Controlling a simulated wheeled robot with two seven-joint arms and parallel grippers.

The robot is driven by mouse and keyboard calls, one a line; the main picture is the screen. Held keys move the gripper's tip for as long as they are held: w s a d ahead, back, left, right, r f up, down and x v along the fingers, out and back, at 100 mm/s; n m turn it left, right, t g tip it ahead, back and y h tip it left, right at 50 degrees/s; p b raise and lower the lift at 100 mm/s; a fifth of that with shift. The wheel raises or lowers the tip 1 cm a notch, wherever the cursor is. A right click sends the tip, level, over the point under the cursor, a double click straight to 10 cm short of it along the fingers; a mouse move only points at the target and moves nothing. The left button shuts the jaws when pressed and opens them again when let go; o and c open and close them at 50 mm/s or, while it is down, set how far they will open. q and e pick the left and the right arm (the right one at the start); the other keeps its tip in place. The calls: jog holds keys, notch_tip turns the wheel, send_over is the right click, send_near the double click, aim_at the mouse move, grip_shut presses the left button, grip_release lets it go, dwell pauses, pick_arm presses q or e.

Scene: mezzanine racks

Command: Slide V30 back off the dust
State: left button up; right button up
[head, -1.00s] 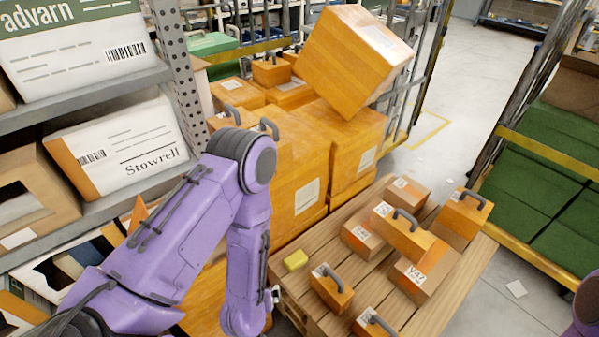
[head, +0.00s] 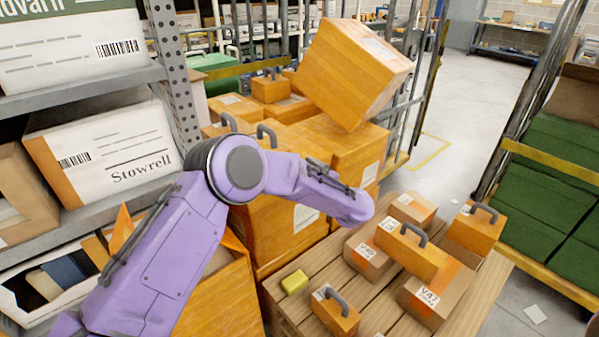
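Several small orange and brown boxes stand on a slatted wooden pallet (head: 283,312). One brown box (head: 430,297) reads V47. I cannot make out V30 for certain: the labels on a brown box (head: 368,262), an orange handled box (head: 415,256) and a brown box behind it (head: 412,208) are too small to read surely. I see no clear patch of dust. My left arm reaches over the pallet's far left part, and its visible end is a rounded link near the boxes. My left gripper is not visible. My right gripper is out of view.
A yellow block (head: 294,282) and a handled orange box (head: 336,312) sit on the pallet's left part. Large orange boxes (head: 357,146) stack behind, one tilted (head: 355,75). A shelf rack with a Stowrell box (head: 105,150) stands left, green crates (head: 548,172) right. Floor shows between.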

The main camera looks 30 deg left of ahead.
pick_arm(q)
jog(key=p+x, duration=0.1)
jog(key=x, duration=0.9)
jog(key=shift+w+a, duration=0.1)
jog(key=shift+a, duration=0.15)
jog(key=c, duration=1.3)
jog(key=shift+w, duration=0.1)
